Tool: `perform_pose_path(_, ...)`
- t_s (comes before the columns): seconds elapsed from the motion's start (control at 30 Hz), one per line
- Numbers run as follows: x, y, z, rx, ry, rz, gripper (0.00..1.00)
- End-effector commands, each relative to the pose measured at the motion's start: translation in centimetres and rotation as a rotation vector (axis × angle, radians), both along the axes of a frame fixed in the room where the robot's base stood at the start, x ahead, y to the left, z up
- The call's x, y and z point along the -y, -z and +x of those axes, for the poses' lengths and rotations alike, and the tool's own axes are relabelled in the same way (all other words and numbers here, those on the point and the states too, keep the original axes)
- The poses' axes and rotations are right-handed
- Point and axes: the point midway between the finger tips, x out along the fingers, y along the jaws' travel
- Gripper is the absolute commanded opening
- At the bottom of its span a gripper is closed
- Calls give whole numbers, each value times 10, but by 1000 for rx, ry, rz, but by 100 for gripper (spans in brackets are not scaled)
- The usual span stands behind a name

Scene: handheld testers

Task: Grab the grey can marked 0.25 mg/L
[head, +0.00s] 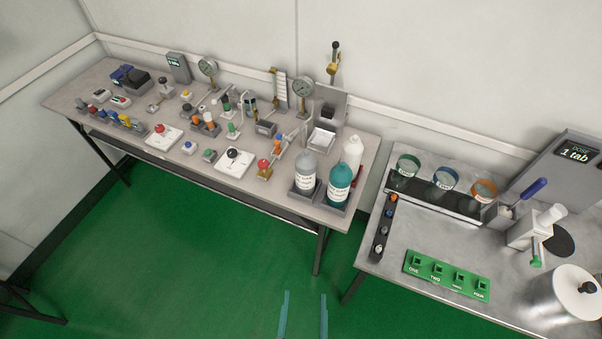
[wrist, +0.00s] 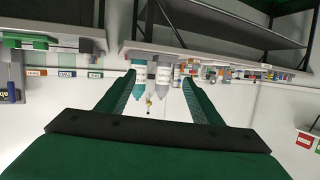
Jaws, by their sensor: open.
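A grey can (head: 307,178) with a pale label stands upright in a dark tray (head: 332,204) at the bench's right front corner. Its label is too small to read for certain. A teal can (head: 340,183) stands beside it on the right, and a white one (head: 352,152) behind. My gripper (head: 304,294) is open and empty, over the green floor in front of the bench, with its two fingers at the bottom edge. In the upside-down wrist view, the grey can (wrist: 162,75) and teal can (wrist: 140,74) appear between the spread fingers, some way off.
The long bench (head: 228,188) holds many small testers, gauges and switches left of the cans. A second table (head: 420,235) at the right carries jars, a green socket strip (head: 446,276) and a metal vessel (head: 570,302). A gap separates the tables. The floor in front is clear.

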Motion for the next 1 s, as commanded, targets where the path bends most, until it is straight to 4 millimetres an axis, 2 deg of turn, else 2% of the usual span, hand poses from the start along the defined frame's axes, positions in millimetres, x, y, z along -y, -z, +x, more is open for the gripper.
perform_pose_path(0.03, 2, 2, 19, -2, 11, 15, 60)
perform_pose_path(0.23, 1, 12, 83, -43, 3, 66, 60)
perform_pose_path(0.47, 0, 3, 155, -79, -60, 102, 60)
perform_pose_path(0.7, 2, -28, 221, -108, -175, 94, 60)
perform_pose_path(0.9, 9, -66, 264, -132, -291, 44, 60)
perform_pose_path(1.0, 15, -85, 279, -146, -349, 7, 60)
